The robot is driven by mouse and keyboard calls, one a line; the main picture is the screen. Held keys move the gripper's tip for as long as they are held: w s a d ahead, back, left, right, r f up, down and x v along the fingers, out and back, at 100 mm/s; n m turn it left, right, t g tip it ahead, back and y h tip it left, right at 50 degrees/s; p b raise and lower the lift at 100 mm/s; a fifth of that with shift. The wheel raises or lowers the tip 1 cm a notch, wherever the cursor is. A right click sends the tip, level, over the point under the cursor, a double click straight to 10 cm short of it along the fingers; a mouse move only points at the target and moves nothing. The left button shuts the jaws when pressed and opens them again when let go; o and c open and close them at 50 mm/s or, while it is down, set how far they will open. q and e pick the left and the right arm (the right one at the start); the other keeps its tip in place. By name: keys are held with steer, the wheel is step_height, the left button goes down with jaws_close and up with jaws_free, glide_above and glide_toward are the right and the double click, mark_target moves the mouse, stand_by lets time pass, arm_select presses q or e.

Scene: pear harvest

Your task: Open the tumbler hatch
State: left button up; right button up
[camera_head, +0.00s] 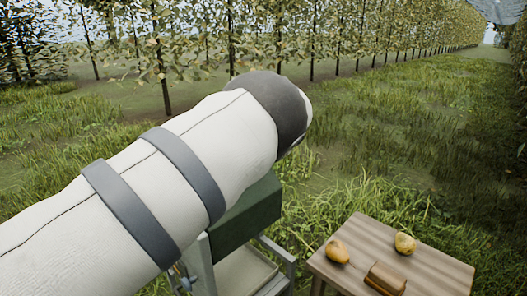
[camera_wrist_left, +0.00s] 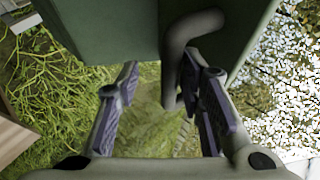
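The dark green tumbler (camera_head: 250,218) sits on a grey frame, mostly hidden behind my left arm in the head view. In the left wrist view its green faces (camera_wrist_left: 110,28) fill the top. A thick grey curved handle (camera_wrist_left: 187,32) stands out from it and bends down between my fingers. My left gripper (camera_wrist_left: 162,98) is open, one finger on each side of the handle. The handle is close to the right finger; I cannot tell whether they touch. In the head view the left gripper is hidden behind my arm. My right gripper is out of view.
A pale tray (camera_head: 243,270) is under the tumbler. Grass and rows of trees lie behind.

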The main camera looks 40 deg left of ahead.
arm_select(q)
steer(key=v, duration=1.1)
steer(key=shift+s+d+r, duration=0.2)
steer(key=shift+d, duration=0.1)
